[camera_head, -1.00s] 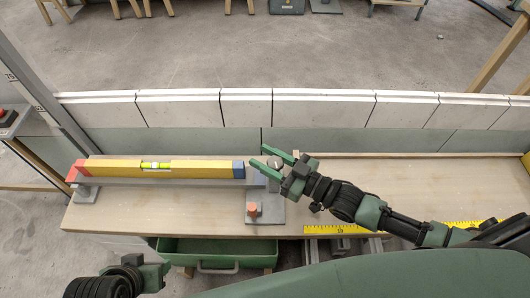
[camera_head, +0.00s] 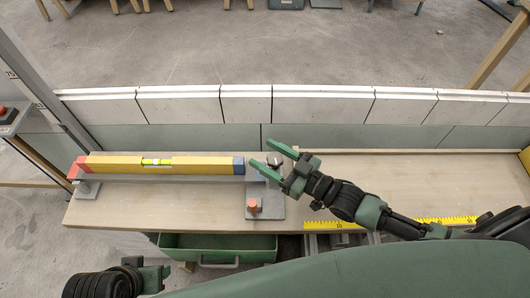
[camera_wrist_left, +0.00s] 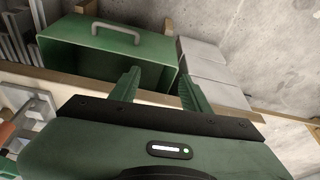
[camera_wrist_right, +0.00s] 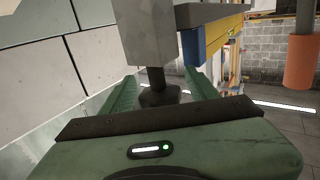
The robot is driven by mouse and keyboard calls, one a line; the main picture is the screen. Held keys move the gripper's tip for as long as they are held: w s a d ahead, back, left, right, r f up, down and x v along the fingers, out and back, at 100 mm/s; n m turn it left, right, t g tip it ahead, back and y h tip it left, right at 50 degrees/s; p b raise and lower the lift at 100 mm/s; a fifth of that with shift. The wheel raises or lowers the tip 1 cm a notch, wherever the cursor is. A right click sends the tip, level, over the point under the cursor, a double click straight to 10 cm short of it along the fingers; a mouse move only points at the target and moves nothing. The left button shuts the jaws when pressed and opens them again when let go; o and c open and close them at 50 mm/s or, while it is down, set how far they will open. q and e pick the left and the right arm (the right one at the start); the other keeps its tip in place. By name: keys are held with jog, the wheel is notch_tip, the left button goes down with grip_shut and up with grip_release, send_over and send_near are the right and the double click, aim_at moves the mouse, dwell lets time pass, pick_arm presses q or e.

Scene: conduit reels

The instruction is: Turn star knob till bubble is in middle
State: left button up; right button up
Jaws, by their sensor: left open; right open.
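The yellow spirit level (camera_head: 205,166) has a red left end and a blue right end and lies along the back of the bench. Its green vial (camera_head: 156,161) shows, but the bubble is too small to place. The dark star knob (camera_head: 274,158) is at the level's right end; in the right wrist view it (camera_wrist_right: 159,95) sits on a short stem from a grey block. My right gripper (camera_head: 267,154) is open, its fingers on either side of the knob, with no grip on it. My left gripper (camera_wrist_left: 157,85) is open and empty in front of the bench.
An orange-topped peg (camera_head: 252,204) stands on the grey base plate near my right gripper. A green drawer (camera_head: 218,249) is below the bench's front edge. A yellow ruler (camera_head: 337,226) lies along that edge. A low block wall (camera_head: 322,106) runs behind.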

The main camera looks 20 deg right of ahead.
aim_at(278, 162)
jog(key=v, duration=0.3)
jog(key=shift+s, duration=0.1)
pick_arm(q)
jog(key=p+x, duration=0.1)
jog(key=x, duration=0.1)
jog(key=shift+w+d+f, duration=0.1)
jog(key=shift+w+f, duration=0.05)
jog(key=shift+f, duration=0.15)
pick_arm(e)
jog(key=v, duration=0.4)
